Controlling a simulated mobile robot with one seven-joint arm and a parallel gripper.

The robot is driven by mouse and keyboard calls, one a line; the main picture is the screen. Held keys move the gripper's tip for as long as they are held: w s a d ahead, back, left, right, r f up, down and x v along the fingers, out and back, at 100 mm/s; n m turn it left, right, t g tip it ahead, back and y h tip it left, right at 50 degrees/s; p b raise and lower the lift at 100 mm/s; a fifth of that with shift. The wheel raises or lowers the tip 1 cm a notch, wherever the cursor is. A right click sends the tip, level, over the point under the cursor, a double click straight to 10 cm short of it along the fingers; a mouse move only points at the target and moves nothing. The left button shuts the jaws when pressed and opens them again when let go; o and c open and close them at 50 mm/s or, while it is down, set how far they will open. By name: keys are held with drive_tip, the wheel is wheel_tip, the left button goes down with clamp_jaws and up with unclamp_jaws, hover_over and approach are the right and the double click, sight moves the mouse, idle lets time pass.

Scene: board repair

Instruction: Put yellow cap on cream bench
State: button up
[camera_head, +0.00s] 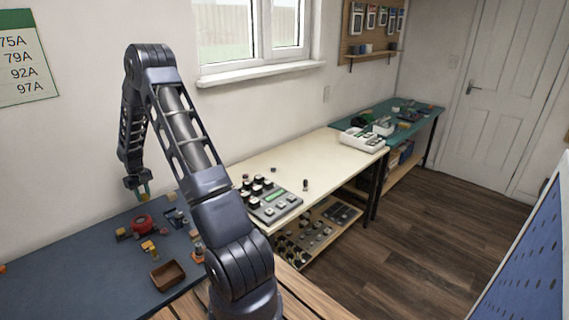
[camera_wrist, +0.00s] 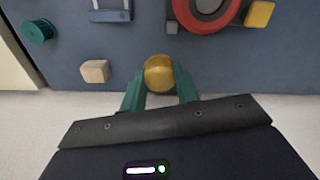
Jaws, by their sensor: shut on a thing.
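The yellow cap (camera_wrist: 158,72) is round and golden, held between the green fingers of my gripper (camera_wrist: 160,88) in the wrist view. In the head view my gripper (camera_head: 143,193) is at the left, pointing down over the dark blue bench (camera_head: 95,262); the cap there is tiny and mostly hidden. The cream bench (camera_head: 318,155) stands in the middle, to the right of my gripper and beyond my arm. Its near left part is partly hidden by my arm.
A grey panel with black knobs (camera_head: 275,208) and a small dark knob (camera_head: 305,185) are on the cream bench; a white box (camera_head: 362,139) is at its far end. The bench's middle is clear. A red ring (camera_wrist: 205,14) and a brown tray (camera_head: 167,276) lie on the blue bench.

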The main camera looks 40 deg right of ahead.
drive_tip(key=s+d+r, duration=0.1)
drive_tip(key=s+d, duration=0.2)
drive_tip(key=d, duration=1.2)
drive_tip(key=s+d+r, duration=0.2)
drive_tip(key=d, duration=1.4)
drive_tip(key=s+d+r, duration=0.1)
drive_tip(key=s+d, duration=0.2)
drive_tip(key=d, duration=1.2)
wheel_tip(320, 180, up, 6)
drive_tip(key=n, duration=0.2)
hover_over(316, 180)
wheel_tip(316, 180, down, 19)
drive_tip(key=shift+s, duration=0.1)
drive_tip(key=shift+f, duration=0.1)
drive_tip(key=o, duration=0.7)
drive_tip(key=shift+o, duration=1.2)
